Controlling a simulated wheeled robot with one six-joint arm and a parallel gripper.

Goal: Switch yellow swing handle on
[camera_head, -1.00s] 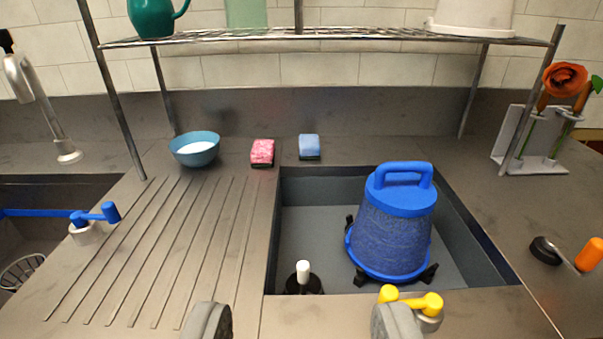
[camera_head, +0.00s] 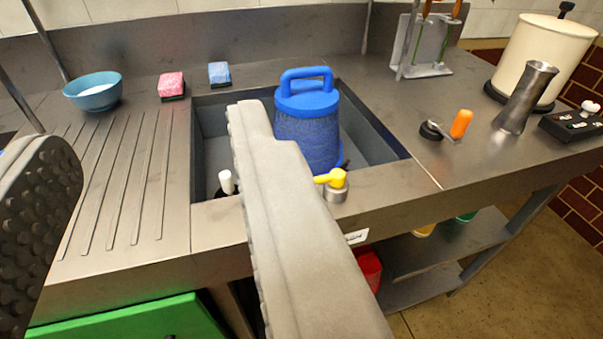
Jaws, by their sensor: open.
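The yellow swing handle (camera_head: 332,177) sits on a round metal base at the front edge of the sink (camera_head: 205,165). Its knob end is at the right, and its left part is near or behind my right finger. My gripper (camera_head: 150,135) is open and empty, with its two fingers wide apart in the foreground. The right finger reaches up across the sink front, just left of the yellow handle. I cannot tell whether it touches the handle.
A blue lidded bucket (camera_head: 308,125) stands in the sink, with a white-tipped post (camera_head: 226,182) nearby. A blue bowl (camera_head: 93,92), pink sponge (camera_head: 171,86) and blue sponge (camera_head: 219,74) are behind. An orange-handled crank (camera_head: 460,124) and metal cup (camera_head: 525,97) are at right.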

